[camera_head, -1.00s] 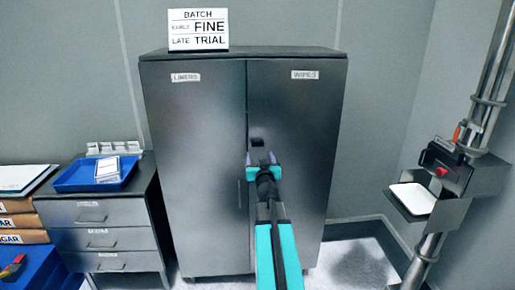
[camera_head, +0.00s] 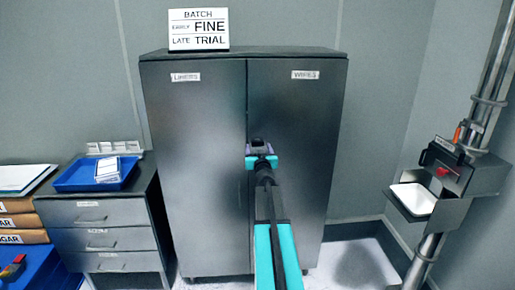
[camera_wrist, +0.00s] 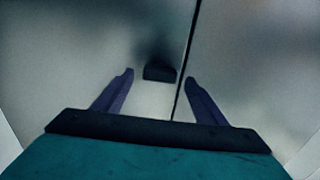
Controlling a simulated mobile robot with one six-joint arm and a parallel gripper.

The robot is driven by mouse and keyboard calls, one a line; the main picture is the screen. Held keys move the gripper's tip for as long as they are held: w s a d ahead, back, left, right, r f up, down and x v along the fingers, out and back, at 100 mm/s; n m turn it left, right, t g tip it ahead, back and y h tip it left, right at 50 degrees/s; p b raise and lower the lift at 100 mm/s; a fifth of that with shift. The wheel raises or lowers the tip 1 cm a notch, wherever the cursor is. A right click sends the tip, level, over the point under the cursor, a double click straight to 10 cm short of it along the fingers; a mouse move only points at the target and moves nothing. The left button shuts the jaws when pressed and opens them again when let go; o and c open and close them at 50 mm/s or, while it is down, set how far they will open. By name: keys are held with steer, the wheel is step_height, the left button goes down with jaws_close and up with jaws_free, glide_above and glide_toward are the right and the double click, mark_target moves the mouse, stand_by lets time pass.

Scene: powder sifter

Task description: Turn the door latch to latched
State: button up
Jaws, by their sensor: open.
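The door latch (camera_head: 257,141) is a small dark block on the right-hand door of a grey two-door cabinet (camera_head: 205,130), close to the seam between the doors. In the wrist view the latch (camera_wrist: 160,73) shows between the fingertips, beside the dark seam. My gripper (camera_head: 259,148) is in front of the doors at the latch, and partly covers it in the head view. In the wrist view my gripper (camera_wrist: 159,77) is open, with one finger on each side of the latch and a visible gap to each. I cannot tell the latch's turned position.
A drawer unit (camera_head: 103,240) with a blue tray (camera_head: 70,180) stands left of the cabinet. A pole-mounted device with a white pan (camera_head: 412,199) stands at the right. A batch sign (camera_head: 198,29) sits on the cabinet top. Floor is clear at the cabinet's right.

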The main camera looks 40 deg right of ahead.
mark_target(259, 142)
steer(key=shift+x, duration=1.15)
steer(key=shift+c, duration=0.5)
